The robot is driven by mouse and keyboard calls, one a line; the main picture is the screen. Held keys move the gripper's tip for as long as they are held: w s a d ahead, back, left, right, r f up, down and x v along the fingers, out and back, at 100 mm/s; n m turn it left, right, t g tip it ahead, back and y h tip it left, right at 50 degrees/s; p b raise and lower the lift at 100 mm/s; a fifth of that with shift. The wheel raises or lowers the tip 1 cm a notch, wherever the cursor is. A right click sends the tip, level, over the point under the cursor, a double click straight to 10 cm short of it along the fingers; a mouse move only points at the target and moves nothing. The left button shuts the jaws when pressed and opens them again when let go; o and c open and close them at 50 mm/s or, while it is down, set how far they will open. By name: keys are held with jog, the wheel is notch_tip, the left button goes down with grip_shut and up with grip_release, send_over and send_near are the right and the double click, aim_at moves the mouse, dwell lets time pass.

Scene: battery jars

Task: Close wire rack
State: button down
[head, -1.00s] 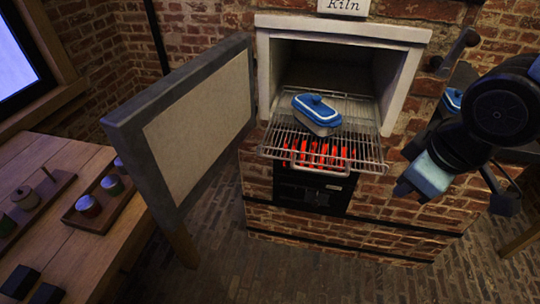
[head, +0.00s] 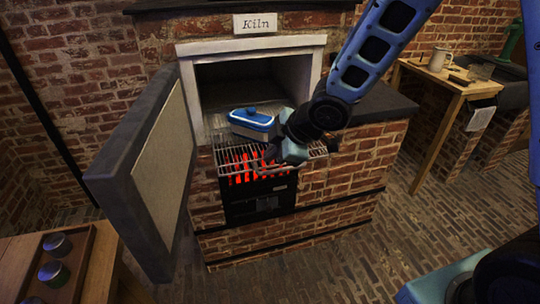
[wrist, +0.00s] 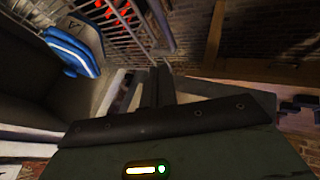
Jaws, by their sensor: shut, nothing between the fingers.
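The wire rack (head: 232,158) sticks out of the front of the kiln's opening, above glowing red bars. In the wrist view the rack's wires (wrist: 122,22) run along the top. A grey dish with a blue lid (head: 252,119) sits on the rack; it also shows at the upper left of the wrist view (wrist: 76,48). My gripper (head: 268,160) is at the front right part of the rack, shut and empty. It hides part of the rack's front edge and handle. I cannot tell whether it touches the rack.
The kiln (head: 318,64) has its grey door (head: 130,165) swung open at the left. A wooden table (head: 98,272) with jars stands at lower left. Another wooden table (head: 440,82) with a mug stands at right. Brick floor is clear before the kiln.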

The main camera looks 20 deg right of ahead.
aim_at(259, 164)
jog(key=x, duration=0.6)
jog(key=shift+w+a+f, duration=0.1)
jog(key=shift+w+f, duration=0.05)
jog(key=shift+f, duration=0.1)
